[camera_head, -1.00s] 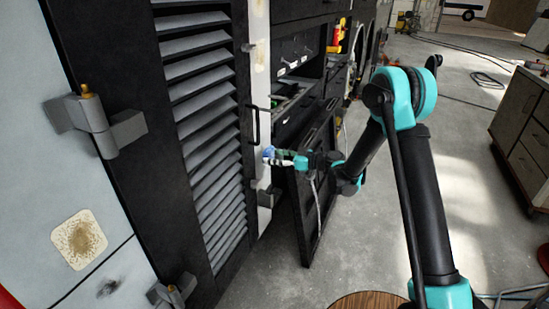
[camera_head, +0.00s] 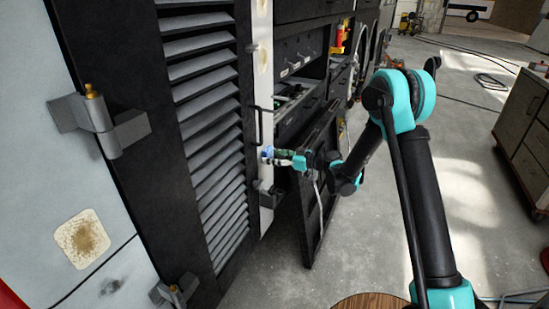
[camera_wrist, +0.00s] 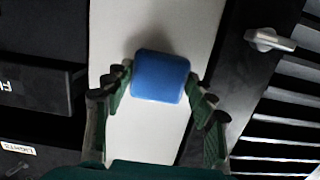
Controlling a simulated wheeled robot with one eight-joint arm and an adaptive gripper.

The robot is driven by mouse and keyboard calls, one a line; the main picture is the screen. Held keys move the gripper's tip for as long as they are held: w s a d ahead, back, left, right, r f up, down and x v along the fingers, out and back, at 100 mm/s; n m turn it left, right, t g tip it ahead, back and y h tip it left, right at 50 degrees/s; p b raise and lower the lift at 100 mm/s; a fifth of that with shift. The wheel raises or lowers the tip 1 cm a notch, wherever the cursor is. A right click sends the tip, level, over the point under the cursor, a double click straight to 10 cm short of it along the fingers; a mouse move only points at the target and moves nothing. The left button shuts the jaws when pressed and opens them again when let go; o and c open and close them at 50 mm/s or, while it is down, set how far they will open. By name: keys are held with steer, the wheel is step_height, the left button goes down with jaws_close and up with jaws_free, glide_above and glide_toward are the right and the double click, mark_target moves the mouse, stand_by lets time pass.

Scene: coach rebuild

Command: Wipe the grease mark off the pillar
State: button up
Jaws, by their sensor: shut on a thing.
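The white pillar (camera_head: 265,215) is a narrow upright strip between the black louvred door and the dark cabinets. In the wrist view the pillar (camera_wrist: 150,140) runs through the middle. My gripper (camera_wrist: 160,85) is shut on a blue block (camera_wrist: 160,76), with one finger on each side of it. In the head view my gripper (camera_head: 286,158) holds the block at the pillar's face. Whether it touches cannot be told. A dark smudge or shadow (camera_wrist: 160,42) shows on the pillar around the block's far end; I cannot tell which. The block hides the surface behind it.
The louvred door (camera_head: 205,110) with its handle is left of the pillar. An open dark cabinet door (camera_head: 318,190) stands close to my gripper. A drawer cabinet (camera_head: 527,125) is at the right. A pale panel (camera_head: 30,170) has a brown-speckled patch (camera_head: 82,238). Floor between is mostly clear.

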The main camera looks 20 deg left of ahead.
steer(key=shift+a, duration=0.2)
steer(key=shift+d+r, duration=0.1)
steer(key=shift+r, duration=1.9)
steer(key=shift+f, duration=0.1)
steer(key=shift+a+f, duration=0.15)
steer(key=shift+f, duration=0.65)
steer(key=shift+a+f, duration=0.1)
steer(key=shift+f, duration=1)
steer(key=shift+c, duration=0.5)
